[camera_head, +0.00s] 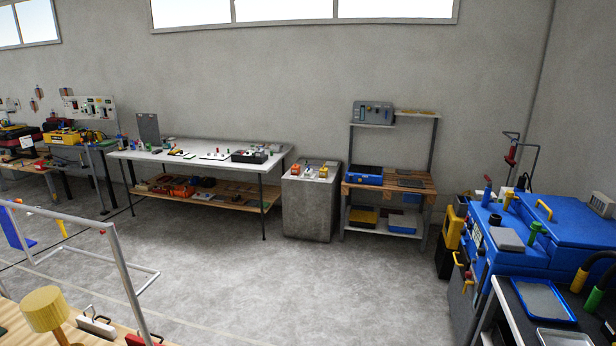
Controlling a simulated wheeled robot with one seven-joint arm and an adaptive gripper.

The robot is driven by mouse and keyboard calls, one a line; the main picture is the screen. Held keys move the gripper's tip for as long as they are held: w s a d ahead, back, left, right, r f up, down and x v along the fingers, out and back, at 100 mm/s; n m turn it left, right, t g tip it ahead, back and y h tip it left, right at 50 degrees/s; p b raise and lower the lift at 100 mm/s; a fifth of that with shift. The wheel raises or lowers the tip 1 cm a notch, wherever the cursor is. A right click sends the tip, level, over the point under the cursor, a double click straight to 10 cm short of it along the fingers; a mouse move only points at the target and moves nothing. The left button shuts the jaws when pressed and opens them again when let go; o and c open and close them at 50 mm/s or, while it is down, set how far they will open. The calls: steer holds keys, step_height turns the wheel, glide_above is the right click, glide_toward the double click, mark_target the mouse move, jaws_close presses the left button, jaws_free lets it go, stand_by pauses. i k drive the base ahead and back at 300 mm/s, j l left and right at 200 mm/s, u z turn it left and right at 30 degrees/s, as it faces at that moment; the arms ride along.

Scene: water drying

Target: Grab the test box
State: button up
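No thing in the head view is plainly marked as the test box, so I cannot tell for certain which one it is. A grey box with knobs on its front (373,113) stands on the upper shelf of a wooden workbench (415,188) by the back wall, and it looks like a piece of test equipment. A blue open tray or box (362,175) sits below it on the bench top. My gripper is not in view.
Left of the bench stand a grey concrete block (308,208) with small items on top and a long white table (215,148). A blue machine (548,235) fills the right side. A metal frame (122,270) stands at the lower left. The middle floor is clear.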

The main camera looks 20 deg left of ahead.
mark_target(309, 175)
steer(key=i+u, duration=0.4)
steer(key=i, duration=2.1)
steer(key=i+j, duration=0.1)
steer(key=i, duration=2)
steer(key=i+u, duration=0.1)
steer(key=i, duration=0.4)
steer(key=i+l+u, duration=0.1)
steer(key=i, duration=0.4)
steer(key=i+l+u, duration=0.15)
steer(key=i, duration=0.4)
steer(key=i+l+u, duration=0.1)
steer(key=i, duration=0.4)
steer(key=i+l+u, duration=0.25)
steer(key=i, duration=0.2)
